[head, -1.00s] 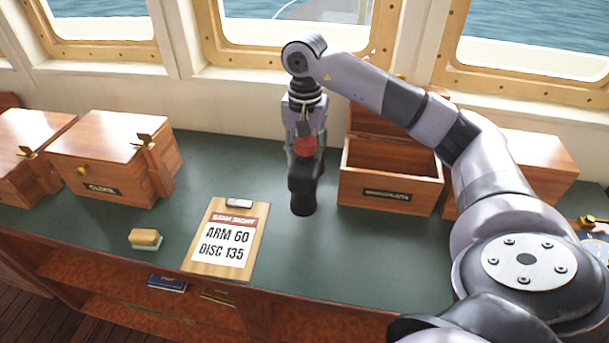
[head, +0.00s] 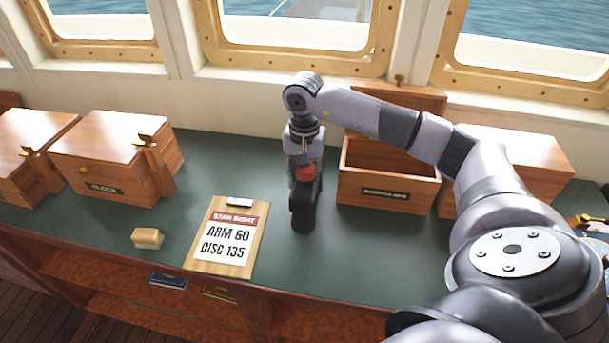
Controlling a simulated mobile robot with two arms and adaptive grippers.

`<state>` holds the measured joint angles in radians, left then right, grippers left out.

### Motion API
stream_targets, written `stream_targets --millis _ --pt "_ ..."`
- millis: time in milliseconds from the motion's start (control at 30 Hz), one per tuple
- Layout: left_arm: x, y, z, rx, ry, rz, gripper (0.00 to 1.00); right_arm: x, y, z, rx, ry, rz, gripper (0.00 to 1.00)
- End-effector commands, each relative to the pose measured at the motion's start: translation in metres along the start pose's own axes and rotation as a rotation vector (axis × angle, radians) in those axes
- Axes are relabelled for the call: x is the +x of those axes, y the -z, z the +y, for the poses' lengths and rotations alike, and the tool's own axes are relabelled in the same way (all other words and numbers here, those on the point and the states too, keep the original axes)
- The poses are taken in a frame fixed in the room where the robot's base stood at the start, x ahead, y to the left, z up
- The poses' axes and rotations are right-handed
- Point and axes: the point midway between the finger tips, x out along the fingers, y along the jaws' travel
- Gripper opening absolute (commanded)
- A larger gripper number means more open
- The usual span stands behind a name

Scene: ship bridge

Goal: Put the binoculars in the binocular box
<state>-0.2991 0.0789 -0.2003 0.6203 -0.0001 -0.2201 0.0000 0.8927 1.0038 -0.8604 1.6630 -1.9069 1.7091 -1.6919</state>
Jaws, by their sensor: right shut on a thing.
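My right gripper (head: 305,175) points down over the green counter and is shut on the black binoculars (head: 303,210). The binoculars hang upright below it, left of the binocular box; I cannot tell whether their lower end touches the counter. The binocular box (head: 387,192) is a wooden box with a dark label on its front. Its lid (head: 425,97) is raised at the back, and its inside shows partly, with my right forearm crossing above it. My left gripper is not in view.
A clipboard (head: 228,250) and a small tan block (head: 147,238) lie left of the gripper. Closed wooden boxes stand at the left, one with a clock label (head: 103,188), and another (head: 530,155) stands at the right. Windows line the back. Bare counter (head: 240,165) lies between the left boxes and the gripper.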

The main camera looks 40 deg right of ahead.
Motion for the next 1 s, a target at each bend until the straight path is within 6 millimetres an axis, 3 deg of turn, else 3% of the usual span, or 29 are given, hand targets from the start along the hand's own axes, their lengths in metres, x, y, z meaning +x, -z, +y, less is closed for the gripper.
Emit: stream_targets --millis 33,67,333,767,1000 --pt "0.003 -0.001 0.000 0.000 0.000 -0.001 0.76 0.001 0.001 -0.001 0.000 0.004 0.002 0.00" --pt "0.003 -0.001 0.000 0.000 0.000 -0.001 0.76 0.003 0.000 0.000 0.000 0.000 0.000 0.34" --pt "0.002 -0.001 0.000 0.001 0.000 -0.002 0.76 0.002 0.000 0.000 0.000 0.000 0.000 0.52" --pt "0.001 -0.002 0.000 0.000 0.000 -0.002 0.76 -0.005 0.000 -0.001 0.000 0.002 0.001 0.54" --pt "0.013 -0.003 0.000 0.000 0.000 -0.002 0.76 -0.049 0.001 -0.002 -0.001 0.006 0.004 0.54"
